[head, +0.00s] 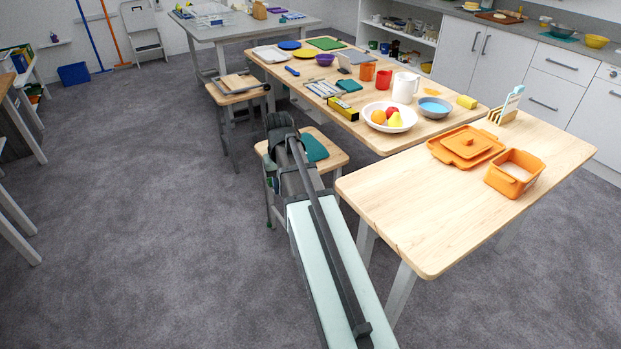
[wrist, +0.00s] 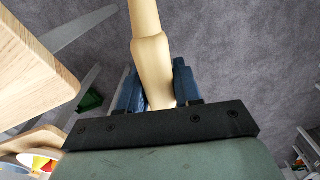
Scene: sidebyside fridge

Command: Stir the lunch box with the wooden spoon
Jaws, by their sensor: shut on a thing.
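In the wrist view my gripper (wrist: 155,88) is shut on the wooden spoon (wrist: 147,52), its dark blue fingers on either side of the pale handle. The spoon runs out past the top edge, so its far end is hidden. The lunch box (head: 510,187) is an orange, open, rectangular container with pale contents, standing upright on the near wooden table at right in the head view. Its orange lid (head: 440,151) appears to lie beside it. My gripper is hidden behind my arm in the head view, left of the table and apart from the box.
The near table (head: 430,215) is bare in its front and left parts. A toast rack (head: 503,115) stands at its back. The table behind holds a white fruit bowl (head: 374,122), a blue-filled bowl (head: 435,113) and a white pitcher (head: 405,88). Wooden stools stand left of the tables.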

